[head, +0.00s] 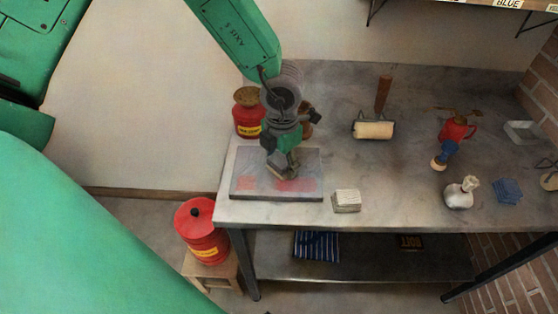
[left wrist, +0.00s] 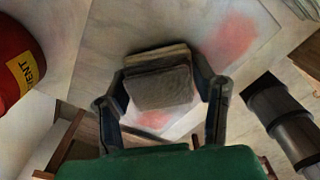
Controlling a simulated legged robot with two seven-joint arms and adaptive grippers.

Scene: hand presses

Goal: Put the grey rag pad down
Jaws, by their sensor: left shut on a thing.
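My left gripper (head: 282,160) comes down from the top of the head view over the pale slab on the bench. It is shut on the grey rag pad (left wrist: 158,85), a folded block between the two fingers in the left wrist view. In the head view the pad is mostly hidden by the gripper. The slab (head: 243,186) has pinkish-red ink smears, which also show around the pad in the left wrist view (left wrist: 228,38). I cannot tell whether the pad touches the slab. My right gripper is not in view.
A pale folded stack (head: 346,201) lies right of the slab on the bench (head: 400,205). A red can (head: 247,118) stands behind the slab; another (head: 202,232) is on a stool.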

